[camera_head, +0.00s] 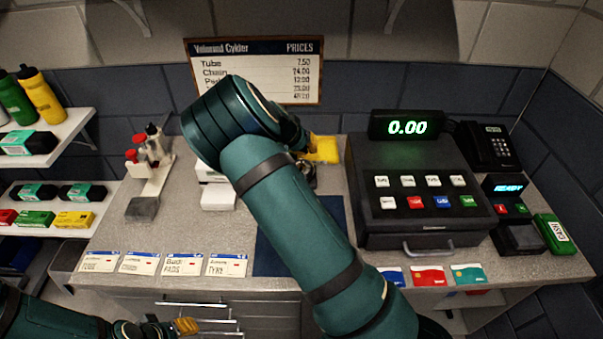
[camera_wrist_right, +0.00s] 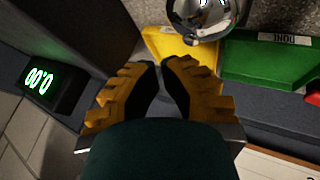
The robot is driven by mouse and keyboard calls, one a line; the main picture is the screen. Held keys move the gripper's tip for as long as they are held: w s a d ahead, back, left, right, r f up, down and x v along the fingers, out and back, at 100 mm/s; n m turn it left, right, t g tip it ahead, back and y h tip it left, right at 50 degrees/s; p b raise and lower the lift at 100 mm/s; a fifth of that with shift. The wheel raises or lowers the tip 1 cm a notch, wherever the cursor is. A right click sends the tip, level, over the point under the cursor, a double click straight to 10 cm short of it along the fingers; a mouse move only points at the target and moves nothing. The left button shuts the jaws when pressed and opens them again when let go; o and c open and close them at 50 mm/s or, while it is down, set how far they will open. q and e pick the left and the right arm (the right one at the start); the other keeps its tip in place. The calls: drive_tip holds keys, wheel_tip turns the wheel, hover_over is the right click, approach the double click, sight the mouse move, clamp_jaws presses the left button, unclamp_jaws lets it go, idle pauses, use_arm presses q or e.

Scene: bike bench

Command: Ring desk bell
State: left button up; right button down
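The desk bell (camera_wrist_right: 200,14) is a shiny chrome dome on the counter, cut off by the top edge of the right wrist view. In the head view my right arm largely hides the bell area. My right gripper (camera_wrist_right: 161,68) has yellow fingers with dark pads. Its tips are nearly together with nothing seen between them, and they show a little below the bell in that picture, apart from it. My left gripper (camera_head: 185,326) is low at the left of the head view. Only part of it shows, away from the counter top.
A yellow box (camera_wrist_right: 180,45) and a green box (camera_wrist_right: 268,60) lie close by the bell. The cash register (camera_head: 425,185) with its lit display (camera_head: 407,127) stands right of my right arm. A card terminal (camera_head: 515,225) and phone (camera_head: 488,147) are farther right. A price board (camera_head: 290,65) hangs behind.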

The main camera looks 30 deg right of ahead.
drive_tip(key=shift+f+b, duration=0.3)
drive_tip(key=shift+f, duration=0.15)
drive_tip(key=shift+f+b, duration=0.35)
drive_tip(key=shift+f, duration=0.1)
idle(0.6)
drive_tip(key=shift+r, duration=0.1)
drive_tip(key=shift+r+p, duration=0.55)
drive_tip(key=shift+r, duration=0.3)
drive_tip(key=shift+r, duration=0.1)
wheel_tip(320, 180, up, 6)
drive_tip(key=p, duration=0.3)
drive_tip(key=shift+p, duration=0.3)
